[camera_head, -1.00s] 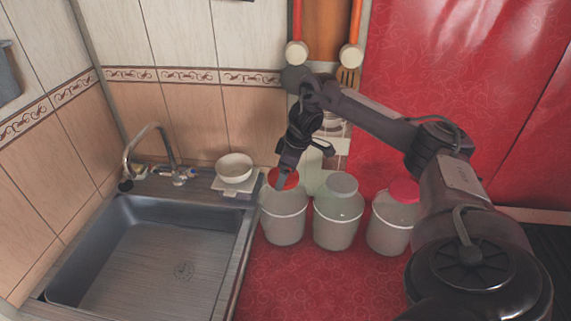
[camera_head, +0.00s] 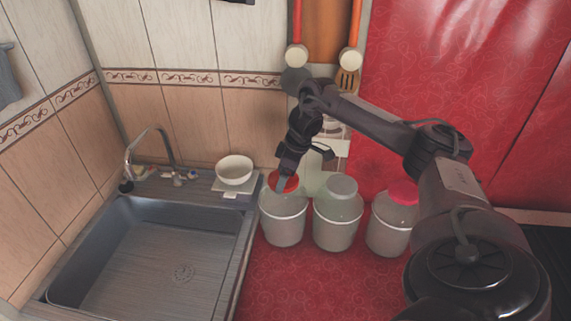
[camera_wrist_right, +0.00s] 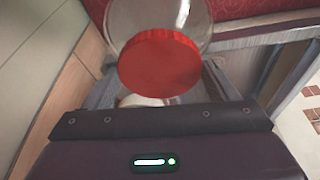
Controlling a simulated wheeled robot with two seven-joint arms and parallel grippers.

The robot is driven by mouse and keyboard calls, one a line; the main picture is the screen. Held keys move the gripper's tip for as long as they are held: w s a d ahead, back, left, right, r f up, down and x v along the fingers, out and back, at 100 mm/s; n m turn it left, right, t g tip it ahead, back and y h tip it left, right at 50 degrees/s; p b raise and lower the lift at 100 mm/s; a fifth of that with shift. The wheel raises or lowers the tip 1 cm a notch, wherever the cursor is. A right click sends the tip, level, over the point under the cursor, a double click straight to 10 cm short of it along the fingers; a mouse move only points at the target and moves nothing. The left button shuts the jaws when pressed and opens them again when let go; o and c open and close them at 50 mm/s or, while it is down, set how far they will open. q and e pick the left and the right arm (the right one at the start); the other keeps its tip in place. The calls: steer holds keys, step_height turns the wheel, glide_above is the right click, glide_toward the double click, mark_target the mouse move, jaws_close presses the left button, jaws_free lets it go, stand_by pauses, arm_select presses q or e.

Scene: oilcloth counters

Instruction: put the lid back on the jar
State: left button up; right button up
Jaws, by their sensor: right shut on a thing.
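A clear jar (camera_head: 283,222) stands at the left of a row of three on the red counter. Its red lid (camera_head: 286,184) is at the jar's top, level or nearly so; I cannot tell whether it is seated or just above the rim. My right gripper (camera_head: 282,184) reaches down to this lid and is shut on it. The right wrist view shows the red lid (camera_wrist_right: 158,62) in front of the round clear jar (camera_wrist_right: 196,22). The fingertips are mostly hidden there. My left gripper is not in view.
Next to it stand a jar with a grey-white lid (camera_head: 342,187) and one with a pink-red lid (camera_head: 404,192). A sink (camera_head: 150,265) with a tap (camera_head: 150,140) lies left. A white bowl (camera_head: 235,169) stands behind the sink's corner. The counter in front of the jars is clear.

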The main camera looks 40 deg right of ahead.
stand_by(0.3)
steer(key=o, duration=0.9)
steer(key=shift+r+p, duration=3.5)
steer(key=shift+p, duration=0.3)
jaws_close()
